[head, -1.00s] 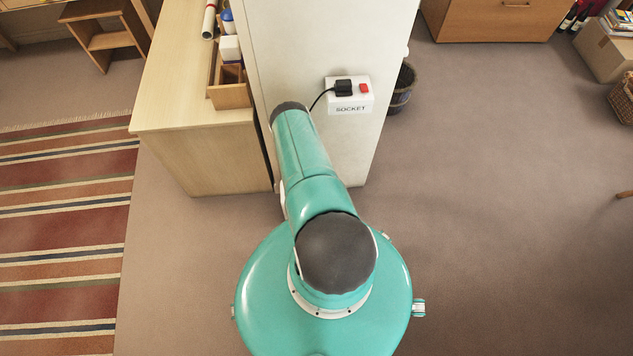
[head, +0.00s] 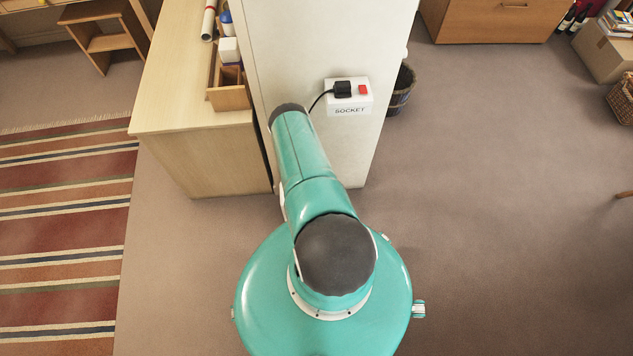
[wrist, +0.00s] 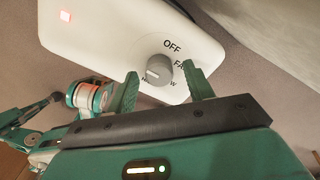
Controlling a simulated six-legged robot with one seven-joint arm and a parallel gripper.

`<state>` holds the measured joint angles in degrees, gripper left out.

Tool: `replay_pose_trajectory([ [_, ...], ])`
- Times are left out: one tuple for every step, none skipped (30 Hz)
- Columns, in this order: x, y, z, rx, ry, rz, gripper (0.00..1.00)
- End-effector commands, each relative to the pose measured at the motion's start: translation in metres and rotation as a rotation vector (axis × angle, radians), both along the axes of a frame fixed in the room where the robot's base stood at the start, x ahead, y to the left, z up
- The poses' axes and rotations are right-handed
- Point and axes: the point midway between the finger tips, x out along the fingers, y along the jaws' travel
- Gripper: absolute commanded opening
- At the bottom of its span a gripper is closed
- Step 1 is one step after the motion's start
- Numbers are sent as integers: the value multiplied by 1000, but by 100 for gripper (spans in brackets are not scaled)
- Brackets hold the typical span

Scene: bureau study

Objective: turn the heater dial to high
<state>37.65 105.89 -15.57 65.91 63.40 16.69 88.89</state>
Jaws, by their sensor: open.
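The heater (wrist: 105,35) is a white panel with a lit red square at its upper left, in the wrist view. Its grey round dial (wrist: 160,70) has printed marks around it. OFF reads clearly above it, and a word starting FA is partly covered by a finger. Other marks low at the sides are mostly hidden. A pale pointer line on the dial seems to lie toward the left. My gripper (wrist: 162,77) is open, with one green finger on either side of the dial. I cannot tell whether the fingers touch it. The head view does not show the heater or gripper.
In the head view, a white wall end (head: 310,50) with a socket (head: 350,95) and black plug stands ahead. A wooden desk (head: 180,100) with a small organizer (head: 229,95) is left of it. A dark basket (head: 401,90) stands behind it.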

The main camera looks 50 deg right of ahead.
Motion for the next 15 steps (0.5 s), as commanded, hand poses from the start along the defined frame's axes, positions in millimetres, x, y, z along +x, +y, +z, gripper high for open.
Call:
replay_pose_trajectory([
  [1,0,1,0,-1,-1,52],
  [1,-1,3,0,-1,-1,52],
  [1,-1,5,-1,-2,-2,52],
  [1,-1,8,-1,-2,-2,52],
  [1,-1,10,-1,-2,-2,52],
  [2,-1,15,-1,-3,-2,52],
  [2,-1,19,-1,-2,-3,52],
  [1,-1,23,-1,-2,-4,52],
  [1,-1,29,0,-2,-3,52],
  [2,-1,34,0,-3,-2,52],
  [2,-1,40,-1,-3,-3,52],
  [2,-1,46,-1,-3,-3,52],
  [2,-1,51,-1,-3,-2,52],
  [1,-1,56,0,-2,-2,52],
  [1,-1,63,-1,-2,-3,52],
])
